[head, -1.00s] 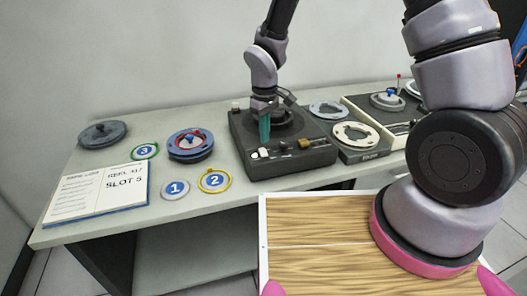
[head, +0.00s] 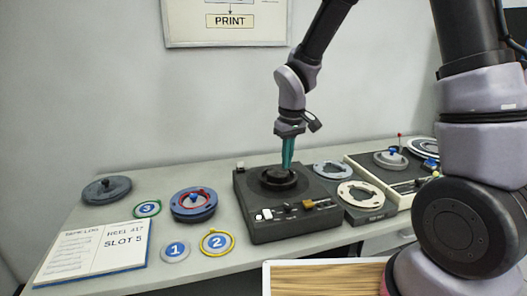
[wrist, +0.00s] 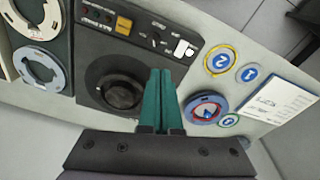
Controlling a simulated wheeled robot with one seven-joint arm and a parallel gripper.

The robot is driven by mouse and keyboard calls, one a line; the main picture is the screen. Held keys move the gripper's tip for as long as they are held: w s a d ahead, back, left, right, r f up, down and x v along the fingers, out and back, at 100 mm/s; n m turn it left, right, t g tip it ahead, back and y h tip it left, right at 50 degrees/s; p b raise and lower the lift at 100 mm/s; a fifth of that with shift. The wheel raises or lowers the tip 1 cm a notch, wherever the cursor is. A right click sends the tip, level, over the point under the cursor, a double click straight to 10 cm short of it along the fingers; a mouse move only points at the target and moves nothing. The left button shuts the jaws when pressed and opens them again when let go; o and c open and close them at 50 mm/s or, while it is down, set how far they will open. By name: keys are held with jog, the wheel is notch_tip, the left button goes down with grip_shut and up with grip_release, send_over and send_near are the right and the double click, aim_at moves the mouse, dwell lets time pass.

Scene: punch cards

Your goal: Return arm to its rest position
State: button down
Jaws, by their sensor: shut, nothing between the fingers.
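My gripper (head: 287,158) is shut and empty, its teal fingers pointing down above the dark tape machine (head: 285,215). In the wrist view the closed fingertips (wrist: 160,72) lie side by side, with the machine's round black hub (wrist: 121,93) to their left. My arm reaches in from the top of the head view and bends down to the gripper. The fingertips appear just above or beside the hub in the head view; I cannot tell the exact gap.
On the grey table are a blue-and-red reel (head: 193,203), a grey reel (head: 107,189), round tags 1 (head: 175,252), 2 (head: 217,242) and 3 (head: 147,209), and an open logbook (head: 94,253). More reels and devices (head: 360,194) stand at right. A PRINT poster (head: 229,21) hangs above.

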jog(key=s+d+r+m+t, duration=0.1)
jog(key=s+d+r+m, duration=0.15)
jog(key=d+r, duration=0.45)
jog(key=s+d+r+m+t, duration=0.25)
jog(key=d+r, duration=0.25)
jog(key=r, duration=0.5)
jog(key=s+d+r+m+t+y, duration=0.1)
jog(key=s+d+r+m+t, duration=0.1)
jog(key=s+d+r+m, duration=0.3)
jog(key=s+r, duration=0.2)
jog(key=s, duration=0.2)
jog(key=shift+d+r+m+y, duration=0.2)
jog(key=shift+d+m+y, duration=0.1)
jog(key=shift+d+m, duration=0.1)
jog(key=w+a+f+n+g+h, duration=0.2)
jog(key=w+a+f+n+g, duration=0.2)
jog(key=w+a+f+n, duration=0.65)
jog(key=w+a+f+n+g, duration=0.1)
jog(key=a+f+n, duration=0.5)
jog(key=f+n, duration=0.1)
jog(key=w+a+f+n+g, duration=0.1)
jog(key=w+a+f+n, duration=0.1)
jog(key=a+f+n, duration=0.5)
jog(key=shift+w+a+f+n, duration=0.15)
jog(key=shift+w+f+n, duration=0.25)
jog(key=shift+f, duration=0.35)
